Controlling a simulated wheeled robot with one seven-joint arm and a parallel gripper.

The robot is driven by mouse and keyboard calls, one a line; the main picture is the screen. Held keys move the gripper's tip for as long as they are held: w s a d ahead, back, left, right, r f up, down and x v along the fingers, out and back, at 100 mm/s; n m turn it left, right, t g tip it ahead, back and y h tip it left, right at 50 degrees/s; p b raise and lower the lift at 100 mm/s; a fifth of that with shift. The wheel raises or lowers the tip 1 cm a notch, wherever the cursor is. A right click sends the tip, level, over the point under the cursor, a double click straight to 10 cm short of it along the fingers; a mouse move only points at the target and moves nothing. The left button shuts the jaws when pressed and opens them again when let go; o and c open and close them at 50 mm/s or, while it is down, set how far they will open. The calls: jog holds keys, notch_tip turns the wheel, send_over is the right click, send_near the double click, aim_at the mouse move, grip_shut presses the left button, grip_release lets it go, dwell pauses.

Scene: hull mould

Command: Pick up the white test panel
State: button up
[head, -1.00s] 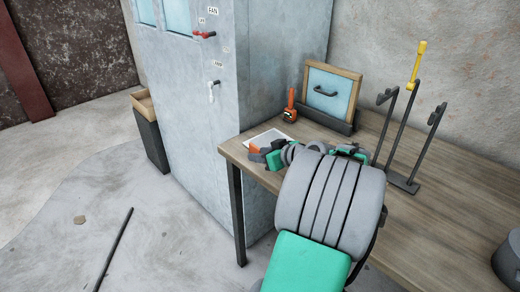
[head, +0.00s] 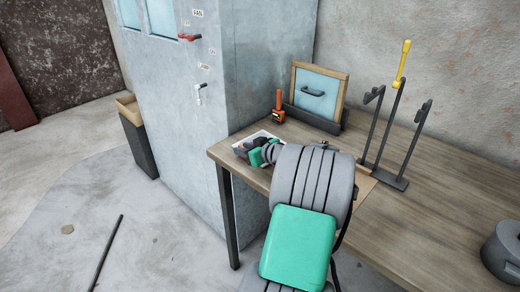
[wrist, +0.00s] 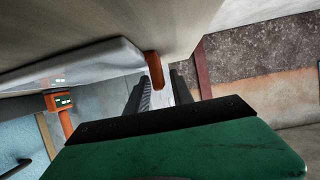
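The white test panel (head: 264,134) lies flat near the left end of the tabletop. My gripper (head: 246,147) is at its near edge and hides part of it. In the wrist view, which looks upside down, a white slab (wrist: 85,62) that appears to be this panel shows at upper left. An orange-brown tab (wrist: 154,72) projects at the slab's end. The two dark fingers of my gripper (wrist: 160,86) stand apart, with the tab appearing between or just before them. I cannot tell whether they touch it.
An orange tool (head: 278,108) stands behind the panel. A wood-framed blue board (head: 320,92) leans in a dark holder. A dark stand (head: 390,178) with a yellow-topped rod is to the right. A grey cabinet (head: 205,125) stands close left of the table.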

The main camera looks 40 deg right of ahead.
grip_shut()
dwell(1.1)
